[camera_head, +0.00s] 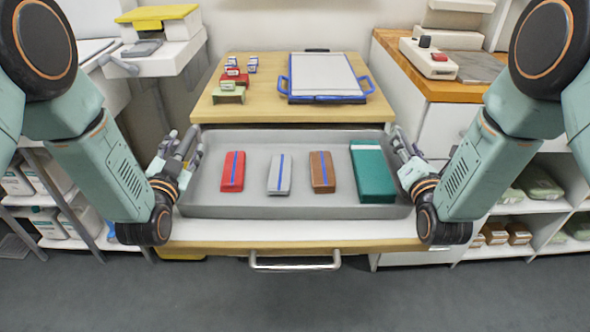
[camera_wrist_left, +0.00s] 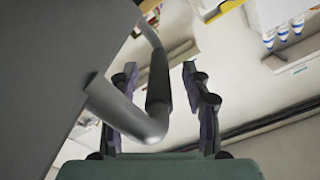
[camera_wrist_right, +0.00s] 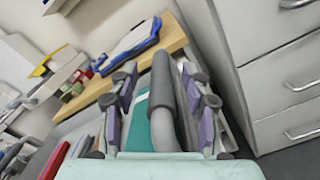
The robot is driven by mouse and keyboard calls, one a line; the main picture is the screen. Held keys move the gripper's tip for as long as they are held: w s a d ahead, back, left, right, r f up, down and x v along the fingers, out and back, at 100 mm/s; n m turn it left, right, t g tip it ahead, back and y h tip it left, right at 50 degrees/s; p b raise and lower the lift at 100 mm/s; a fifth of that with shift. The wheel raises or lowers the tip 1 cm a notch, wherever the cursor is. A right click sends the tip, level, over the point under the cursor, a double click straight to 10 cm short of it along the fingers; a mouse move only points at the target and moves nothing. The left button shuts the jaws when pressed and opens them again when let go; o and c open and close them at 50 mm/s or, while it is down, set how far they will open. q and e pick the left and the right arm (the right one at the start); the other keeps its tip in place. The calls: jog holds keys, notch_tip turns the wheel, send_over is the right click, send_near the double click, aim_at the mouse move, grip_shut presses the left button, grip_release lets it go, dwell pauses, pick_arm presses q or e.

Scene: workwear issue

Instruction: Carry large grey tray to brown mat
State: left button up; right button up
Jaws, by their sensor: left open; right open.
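The large grey tray (camera_head: 300,212) is level in the middle of the head view, over a white surface that juts out below the wooden table. In it lie a red bar (camera_head: 233,172), a grey bar (camera_head: 279,175), a brown bar (camera_head: 322,172) and a green box (camera_head: 372,172). My left gripper (camera_head: 187,147) is open at the tray's left handle; the handle's dark grip (camera_wrist_left: 158,80) shows between its fingers (camera_wrist_left: 160,105). My right gripper (camera_head: 403,147) is open at the right handle, whose grip (camera_wrist_right: 163,90) shows between its fingers (camera_wrist_right: 160,110). I cannot make out a brown mat.
Behind the tray, the wooden table (camera_head: 262,108) holds a blue-handled white tray (camera_head: 322,75) and several small boxes. An orange wooden counter (camera_head: 410,65) with a scale-like device (camera_head: 428,58) stands at the right. Shelves flank both sides. Grey floor (camera_head: 300,300) is clear in front.

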pick_arm(q)
jog(key=shift+w+d, duration=0.1)
jog(key=shift+c, duration=0.5)
pick_arm(e)
jog(key=shift+d+f, duration=0.1)
jog(key=shift+c, duration=0.5)
pick_arm(q)
jog(key=shift+c, duration=0.7)
pick_arm(e)
jog(key=shift+c, duration=0.7)
pick_arm(q)
grip_shut()
pick_arm(e)
grip_shut()
